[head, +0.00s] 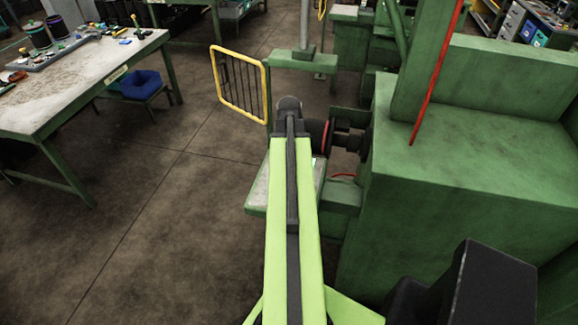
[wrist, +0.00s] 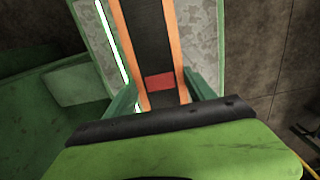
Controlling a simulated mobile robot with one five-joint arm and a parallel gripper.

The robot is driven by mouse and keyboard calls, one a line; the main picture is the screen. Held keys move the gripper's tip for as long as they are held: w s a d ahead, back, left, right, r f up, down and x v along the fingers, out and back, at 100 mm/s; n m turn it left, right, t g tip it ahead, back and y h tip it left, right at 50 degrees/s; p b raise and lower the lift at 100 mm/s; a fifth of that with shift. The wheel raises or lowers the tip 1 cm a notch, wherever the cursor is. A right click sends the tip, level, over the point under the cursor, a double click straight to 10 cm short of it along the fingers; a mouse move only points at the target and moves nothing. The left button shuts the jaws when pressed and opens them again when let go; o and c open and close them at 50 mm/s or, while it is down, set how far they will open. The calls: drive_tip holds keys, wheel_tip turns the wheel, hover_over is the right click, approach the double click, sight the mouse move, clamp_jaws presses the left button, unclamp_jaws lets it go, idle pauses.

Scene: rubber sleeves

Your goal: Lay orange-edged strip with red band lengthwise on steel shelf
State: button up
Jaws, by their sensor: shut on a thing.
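The orange-edged strip (wrist: 147,35) has a dark middle and a red band (wrist: 160,82). It runs lengthwise away from my gripper (wrist: 163,90) in the wrist view. My gripper is shut on the strip near the red band, with a green finger at each side. The grey, mottled steel shelf (wrist: 201,35) shows beneath and on both sides of the strip. I cannot tell whether the strip touches it. In the head view the steel shelf (head: 261,186) is partly behind my arm, and the gripper and strip are hidden there.
A large green machine (head: 460,200) stands close on the right, with a dark spindle (head: 345,138) beside the shelf. A yellow-framed barrier (head: 240,85) stands beyond the shelf. A cluttered workbench (head: 85,75) is at the left. The floor between bench and shelf is clear.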

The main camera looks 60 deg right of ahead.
drive_tip(key=shift+f+y+b, duration=0.3)
drive_tip(key=shift+f+b, duration=1.2)
drive_tip(key=shift+f, duration=0.15)
drive_tip(key=o, duration=1.8)
drive_tip(key=shift+r, duration=0.1)
drive_tip(key=r+p, duration=1.1)
drive_tip(key=d+r+p, duration=0.1)
drive_tip(key=r+p, duration=0.5)
drive_tip(key=shift+w+d+r, duration=0.1)
drive_tip(key=shift+w, duration=0.15)
